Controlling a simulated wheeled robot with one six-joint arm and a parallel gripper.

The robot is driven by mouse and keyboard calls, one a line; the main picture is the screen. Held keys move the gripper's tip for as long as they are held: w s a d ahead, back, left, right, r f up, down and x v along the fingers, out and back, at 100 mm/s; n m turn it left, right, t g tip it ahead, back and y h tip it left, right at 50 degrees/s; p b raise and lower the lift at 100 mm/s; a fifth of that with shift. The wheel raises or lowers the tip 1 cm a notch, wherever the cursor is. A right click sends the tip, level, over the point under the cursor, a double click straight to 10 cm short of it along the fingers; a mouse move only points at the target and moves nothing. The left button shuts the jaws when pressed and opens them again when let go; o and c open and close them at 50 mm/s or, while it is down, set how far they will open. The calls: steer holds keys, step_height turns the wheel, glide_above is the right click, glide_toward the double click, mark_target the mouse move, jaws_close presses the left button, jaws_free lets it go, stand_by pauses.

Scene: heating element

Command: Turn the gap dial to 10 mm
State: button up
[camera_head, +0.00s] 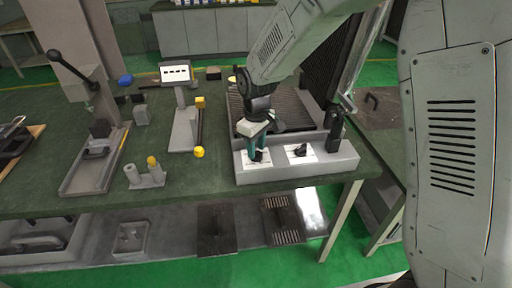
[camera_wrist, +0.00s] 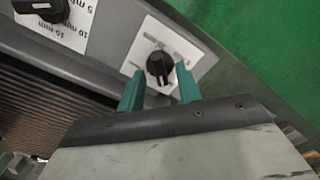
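The gap dial (camera_wrist: 45,8) is a black knob on a white plate marked 5 mm, 10 mm and 15 mm, cut off at the top left of the wrist view. In the head view it appears to be the right-hand knob (camera_head: 299,150) on the grey panel. I cannot tell which mark it points to. My gripper (camera_wrist: 160,72), with teal fingers, is open above the other dial (camera_wrist: 159,68). That black knob shows between the fingertips, with no clear contact. In the head view my gripper (camera_head: 258,153) points down at the left plate and largely hides that knob.
The grey panel (camera_head: 330,168) runs along the front of a ribbed machine bed (camera_head: 285,97). A black upright post (camera_head: 335,130) stands at the panel's right end. A yellow-tipped lever (camera_head: 199,150) and a clamp stand (camera_head: 100,150) are to the left on the green bench (camera_head: 60,205).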

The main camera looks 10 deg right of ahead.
mark_target(257, 151)
step_height(257, 151, up, 7)
steer(key=shift+r, duration=0.1)
stand_by(0.4)
steer(key=shift+s, duration=0.2)
steer(key=s+d+r+m, duration=0.3)
steer(key=s+d+r, duration=0.1)
steer(key=s, duration=0.6)
steer(key=s+d+r+m+t, duration=0.1)
steer(key=s+d+r+m, duration=0.2)
steer(key=s+d, duration=0.4)
steer(key=s+d+r+m, duration=0.3)
steer(key=s+d, duration=0.3)
steer(key=s, duration=0.7)
steer(key=shift+s+r, duration=0.15)
steer(key=shift+r, duration=0.65)
